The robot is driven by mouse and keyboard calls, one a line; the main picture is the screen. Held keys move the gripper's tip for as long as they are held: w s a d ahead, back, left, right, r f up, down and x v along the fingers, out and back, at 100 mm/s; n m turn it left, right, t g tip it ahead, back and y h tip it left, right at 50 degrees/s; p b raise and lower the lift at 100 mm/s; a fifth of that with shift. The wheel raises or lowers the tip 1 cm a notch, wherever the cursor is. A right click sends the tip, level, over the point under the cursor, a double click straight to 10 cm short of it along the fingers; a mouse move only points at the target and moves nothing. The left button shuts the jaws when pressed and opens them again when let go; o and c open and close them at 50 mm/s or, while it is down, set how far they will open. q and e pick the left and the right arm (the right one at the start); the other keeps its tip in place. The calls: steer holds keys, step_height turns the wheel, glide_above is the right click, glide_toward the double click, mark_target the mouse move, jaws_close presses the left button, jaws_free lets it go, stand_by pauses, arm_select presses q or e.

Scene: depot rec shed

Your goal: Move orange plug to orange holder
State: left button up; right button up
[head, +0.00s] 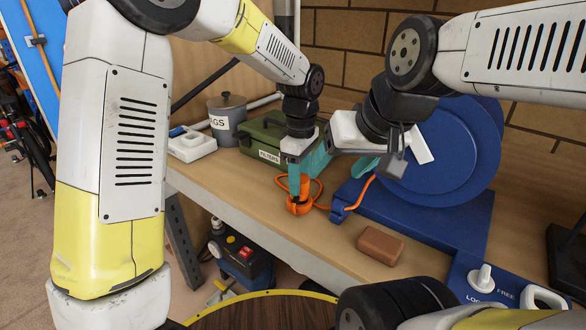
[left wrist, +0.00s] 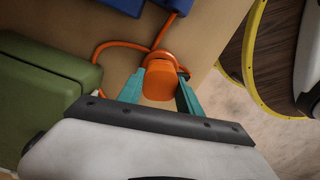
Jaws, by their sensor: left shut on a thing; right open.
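The orange plug (head: 304,184) is between the teal fingers of my left gripper (head: 300,188), which is shut on it at the tabletop. In the left wrist view, the fingers flank the orange plug (left wrist: 158,86) on both sides. A rounded orange part (head: 297,208) shows low against the table at the fingertips; I cannot tell whether it is the holder or part of the plug. An orange cable (head: 361,194) runs right to the blue reel. My right gripper (head: 376,166) is open and empty in front of the reel, close to the left one.
The blue cable reel (head: 440,150) stands at the right. A brown block (head: 380,245) lies near the table's front edge. Bare tabletop (head: 235,188) lies left of the plug.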

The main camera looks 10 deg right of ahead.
arm_select(q)
steer(key=shift+f, duration=0.15)
steer(key=o, duration=1.5)
steer(key=shift+c, duration=0.2)
